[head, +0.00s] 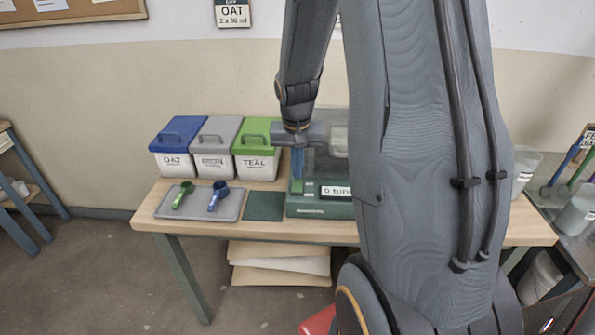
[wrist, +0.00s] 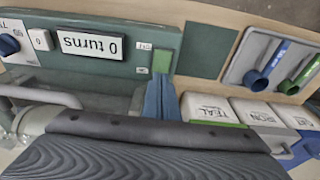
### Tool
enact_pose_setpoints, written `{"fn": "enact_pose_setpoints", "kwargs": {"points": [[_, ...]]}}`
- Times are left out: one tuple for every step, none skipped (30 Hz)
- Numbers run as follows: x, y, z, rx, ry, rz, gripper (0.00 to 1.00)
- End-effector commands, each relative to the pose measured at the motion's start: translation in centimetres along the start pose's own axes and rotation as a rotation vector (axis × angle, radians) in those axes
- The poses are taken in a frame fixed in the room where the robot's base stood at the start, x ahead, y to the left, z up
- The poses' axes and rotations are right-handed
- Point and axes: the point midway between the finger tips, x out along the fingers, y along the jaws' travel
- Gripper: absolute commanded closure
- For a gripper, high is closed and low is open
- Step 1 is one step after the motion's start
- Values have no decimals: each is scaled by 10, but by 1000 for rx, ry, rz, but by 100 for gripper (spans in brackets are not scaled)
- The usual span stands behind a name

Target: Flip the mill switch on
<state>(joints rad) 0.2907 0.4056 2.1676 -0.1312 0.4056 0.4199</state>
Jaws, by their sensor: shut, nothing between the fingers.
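The mill (head: 318,209) is a green machine on the wooden table, partly hidden behind my arm. Its display (wrist: 91,44) reads "0 turns" and looks upside down in the wrist view. A green rectangular part (wrist: 164,62), apparently the switch, is beside two small labels (wrist: 143,46); its position is not clear. My gripper (wrist: 161,84) has its blue fingers shut and empty, with the tips right by this green part. I cannot tell whether they touch it. In the head view my gripper (head: 297,172) points down over the left part of the mill.
Blue-, grey- and green-lidded buckets (head: 257,164) stand left of the mill. A grey tray (head: 166,207) holds a green scoop (head: 182,197) and a blue scoop (head: 218,196). A dark green mat (head: 264,206) lies between tray and mill. Clear containers (head: 577,212) stand at the right.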

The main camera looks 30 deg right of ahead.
Motion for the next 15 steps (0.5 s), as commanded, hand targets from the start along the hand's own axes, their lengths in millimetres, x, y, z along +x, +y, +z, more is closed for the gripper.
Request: {"fn": "enact_pose_setpoints", "kwargs": {"points": [[5, 0, 1, 0, -3, 1, 100], [8, 0, 1, 0, -3, 1, 100], [12, 0, 1, 0, -3, 1, 100], [14, 0, 1, 0, -2, 0, 100], [15, 0, 0, 0, -1, 0, 100], [17, 0, 0, 0, -1, 0, 100], [18, 0, 0, 0, -1, 0, 100], [20, 0, 0, 0, -1, 0, 100], [21, 0, 0, 0, -1, 0, 100], [21, 0, 0, 0, -1, 0, 100], [22, 0, 0, 0, -1, 0, 100], [22, 0, 0, 0, 0, 0, 100], [22, 0, 0, 0, 0, 0, 100], [22, 0, 0, 0, 0, 0, 100], [22, 0, 0, 0, 0, 0, 100]]}}
